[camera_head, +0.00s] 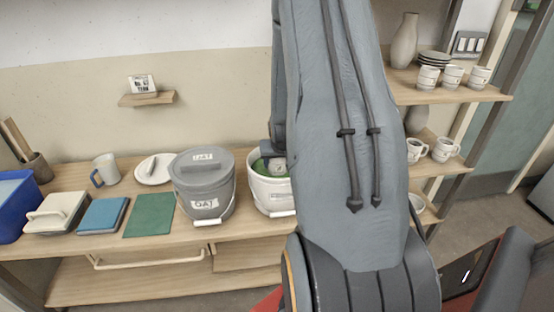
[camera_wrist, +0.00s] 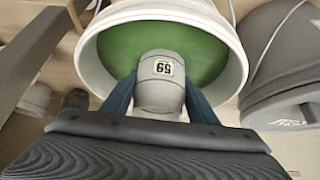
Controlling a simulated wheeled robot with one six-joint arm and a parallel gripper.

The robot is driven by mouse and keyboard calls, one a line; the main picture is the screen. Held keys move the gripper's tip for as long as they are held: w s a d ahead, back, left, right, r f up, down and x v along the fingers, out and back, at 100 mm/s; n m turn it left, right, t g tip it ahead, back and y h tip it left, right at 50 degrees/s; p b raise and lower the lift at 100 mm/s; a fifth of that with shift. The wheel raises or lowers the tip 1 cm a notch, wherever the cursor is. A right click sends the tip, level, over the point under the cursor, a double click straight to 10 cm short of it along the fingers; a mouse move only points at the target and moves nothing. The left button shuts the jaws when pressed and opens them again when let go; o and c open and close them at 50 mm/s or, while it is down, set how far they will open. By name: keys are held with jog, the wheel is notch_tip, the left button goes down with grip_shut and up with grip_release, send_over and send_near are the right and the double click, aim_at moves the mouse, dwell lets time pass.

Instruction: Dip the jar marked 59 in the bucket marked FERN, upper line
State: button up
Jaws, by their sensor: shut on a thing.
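The jar marked 59 (camera_wrist: 160,97) is a small grey jar with its number label facing the wrist camera. My gripper (camera_wrist: 159,90) is shut on it, with one blue finger on each side. The jar is at the mouth of a white bucket (camera_wrist: 238,62) with green glaze (camera_wrist: 110,45) inside. I cannot tell whether the jar touches the glaze. In the head view the white bucket (camera_head: 272,196) stands on the bench, partly hidden behind my arm.
A lidded grey bucket marked OAT (camera_head: 205,190) stands close left of the white bucket. Left of it are a white lid (camera_head: 154,169), a mug (camera_head: 105,170), green and blue tiles and a blue bin (camera_head: 15,205). Shelves with cups (camera_head: 450,77) stand on the right.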

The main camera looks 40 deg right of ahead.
jog(key=shift+f+b, duration=1.35)
jog(key=shift+f, duration=1.1)
dwell(0.8)
jog(key=shift+r+p, duration=3.35)
jog(key=shift+r, duration=1.3)
notch_tip(320, 180, up, 8)
jog(key=p, duration=0.5)
jog(key=shift+f, duration=0.2)
